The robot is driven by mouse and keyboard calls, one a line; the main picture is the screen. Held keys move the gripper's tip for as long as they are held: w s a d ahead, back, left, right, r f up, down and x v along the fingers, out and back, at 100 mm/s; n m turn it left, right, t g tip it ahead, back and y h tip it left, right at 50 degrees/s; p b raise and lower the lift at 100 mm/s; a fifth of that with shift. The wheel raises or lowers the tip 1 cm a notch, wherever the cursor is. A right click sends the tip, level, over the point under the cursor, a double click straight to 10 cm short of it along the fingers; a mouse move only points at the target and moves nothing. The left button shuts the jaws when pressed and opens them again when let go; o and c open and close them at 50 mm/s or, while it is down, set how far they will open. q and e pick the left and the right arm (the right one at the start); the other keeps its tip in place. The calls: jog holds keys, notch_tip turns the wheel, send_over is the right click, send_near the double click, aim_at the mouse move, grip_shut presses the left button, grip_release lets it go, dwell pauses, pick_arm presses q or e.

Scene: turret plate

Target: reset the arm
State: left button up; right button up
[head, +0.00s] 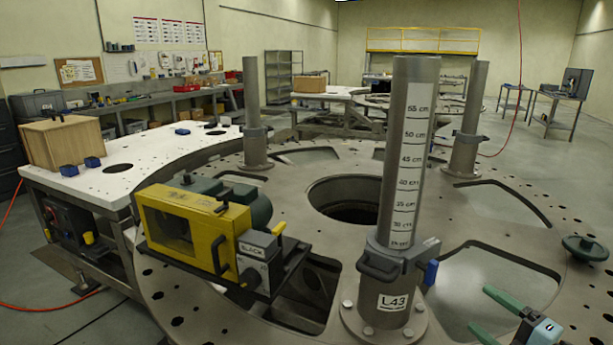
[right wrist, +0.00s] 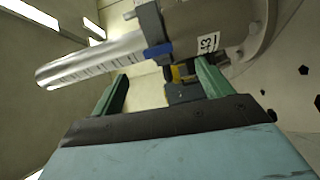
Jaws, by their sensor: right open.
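My right gripper (head: 487,312) shows at the lower right of the head view, above the turret plate (head: 330,165). Its green fingers are spread with nothing between them; they also show in the right wrist view (right wrist: 160,92). It is to the right of the grey post labelled L43 (head: 405,150), which stands upright with a centimetre scale and a clamp with a blue lever (head: 431,272). The post also shows in the right wrist view (right wrist: 110,58), lying across the picture beyond the fingertips, apart from them. My left gripper is in neither view.
A yellow winch-like unit (head: 185,230) stands left of the post. Two more posts (head: 252,110) (head: 467,120) rise behind. The plate has a round central hole (head: 345,198) and several cut-outs. A green knob-like part (head: 585,247) sits at the right. A white table (head: 130,165) holds a wooden box (head: 62,142).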

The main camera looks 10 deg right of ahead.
jog(key=s+a+f+m+g+h, duration=0.65)
jog(key=s+f+m+h, duration=0.35)
jog(key=m, duration=0.5)
jog(key=s+a+f+m+g+y, duration=0.35)
jog(key=s+a+g, duration=0.35)
jog(key=s+a, duration=0.5)
notch_tip(320, 180, down, 27)
jog(key=s+g+b, duration=0.1)
jog(key=s+b, duration=0.1)
jog(key=b, duration=0.1)
jog(key=s+d+f+b, duration=0.1)
jog(key=s+f, duration=0.7)
jog(key=f, duration=0.1)
jog(key=s+d+f+g+b, duration=0.1)
jog(key=s+d+f, duration=0.1)
jog(key=s+f, duration=0.6)
jog(key=shift+s+d+f+y, duration=0.2)
jog(key=shift+d+f+y, duration=0.1)
jog(key=shift+f+y, duration=0.05)
